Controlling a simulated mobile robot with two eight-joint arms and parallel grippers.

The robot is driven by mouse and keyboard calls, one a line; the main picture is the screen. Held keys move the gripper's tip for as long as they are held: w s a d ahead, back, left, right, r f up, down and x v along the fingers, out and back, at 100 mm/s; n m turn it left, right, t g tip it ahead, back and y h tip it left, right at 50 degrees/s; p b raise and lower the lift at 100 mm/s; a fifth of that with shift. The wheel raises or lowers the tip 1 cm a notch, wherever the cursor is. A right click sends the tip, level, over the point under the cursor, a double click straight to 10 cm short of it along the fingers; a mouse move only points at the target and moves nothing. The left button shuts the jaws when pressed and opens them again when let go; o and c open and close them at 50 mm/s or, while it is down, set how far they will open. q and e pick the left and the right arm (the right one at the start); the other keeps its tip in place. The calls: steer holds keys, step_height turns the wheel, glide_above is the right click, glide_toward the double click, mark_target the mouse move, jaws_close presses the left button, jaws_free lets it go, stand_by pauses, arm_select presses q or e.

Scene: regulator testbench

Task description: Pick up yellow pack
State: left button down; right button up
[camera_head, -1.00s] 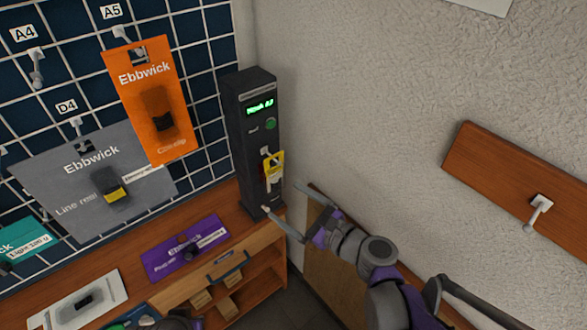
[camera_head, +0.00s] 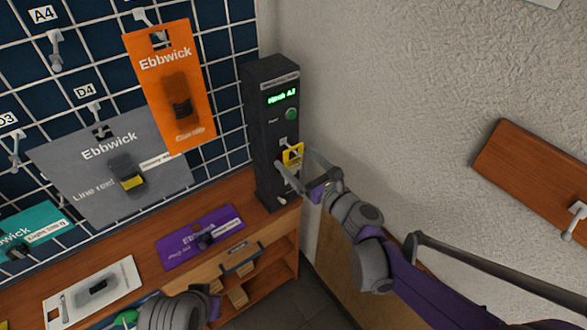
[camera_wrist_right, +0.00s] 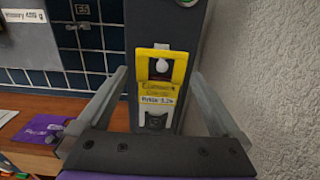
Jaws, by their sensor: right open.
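The yellow pack (camera_head: 293,154) hangs on a hook on the front of the dark upright tester (camera_head: 272,115). In the right wrist view, the yellow pack (camera_wrist_right: 156,104) is upright, with a white label and a dark item low on it. My right gripper (camera_head: 296,163) is open in front of the pack. In the right wrist view, the open fingers (camera_wrist_right: 158,78) stand to either side of the pack, with gaps between. Part of my left arm, with a purple piece of the gripper (camera_head: 214,303), shows at the bottom edge; its fingers are not clear.
An orange pack (camera_head: 172,85) and a grey pack (camera_head: 115,170) hang on the grid wall. A purple pack (camera_head: 200,237) and a white card (camera_head: 95,293) lie on the wooden bench. The wall stands close on the right, with a wooden board (camera_head: 530,180).

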steer(key=shift+x, duration=1.1)
steer(key=c, duration=1.4)
steer(key=shift+c, duration=0.2)
steer(key=shift+r, duration=0.1)
